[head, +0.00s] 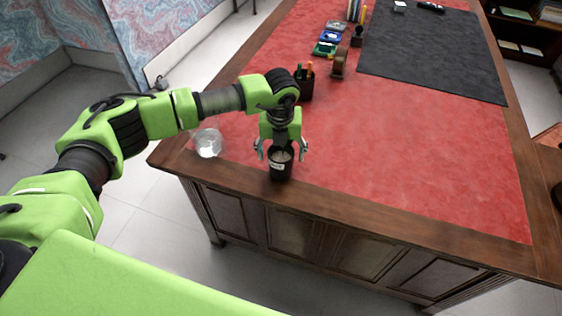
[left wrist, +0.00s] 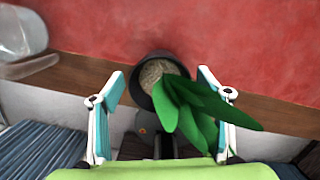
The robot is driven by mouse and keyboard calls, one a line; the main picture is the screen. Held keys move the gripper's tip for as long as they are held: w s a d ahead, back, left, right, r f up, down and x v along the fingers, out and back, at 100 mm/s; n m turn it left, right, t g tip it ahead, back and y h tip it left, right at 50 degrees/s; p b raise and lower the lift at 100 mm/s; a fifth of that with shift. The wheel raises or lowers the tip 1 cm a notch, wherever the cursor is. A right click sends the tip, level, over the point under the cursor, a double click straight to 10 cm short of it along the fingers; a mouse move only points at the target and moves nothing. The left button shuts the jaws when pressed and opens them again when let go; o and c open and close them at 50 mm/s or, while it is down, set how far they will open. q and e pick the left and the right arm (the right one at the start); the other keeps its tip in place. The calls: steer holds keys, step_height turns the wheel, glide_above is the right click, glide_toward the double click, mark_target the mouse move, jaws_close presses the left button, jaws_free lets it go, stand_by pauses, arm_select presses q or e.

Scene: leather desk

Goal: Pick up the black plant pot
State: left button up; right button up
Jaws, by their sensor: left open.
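The black plant pot (head: 279,173) stands upright near the front wooden edge of the desk, with a pale label on its side. In the left wrist view the pot (left wrist: 145,92) shows from above, with grainy soil inside and green leaves (left wrist: 190,108) leaning toward the right finger. My left gripper (head: 282,153) points down over the pot. Its fingers are open, one on each side of the pot, with gaps between them and the rim in the left wrist view (left wrist: 161,82). The leaves are hidden by the gripper in the head view. My right gripper is not in view.
A clear glass (head: 208,143) stands left of the pot near the desk's corner. A black pen holder (head: 305,88) stands behind my gripper, with a tape dispenser (head: 338,65) farther back. The red desktop (head: 420,150) to the right is clear, up to a dark mat (head: 435,55).

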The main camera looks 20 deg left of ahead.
arm_select(q)
steer(key=c, duration=1.8)
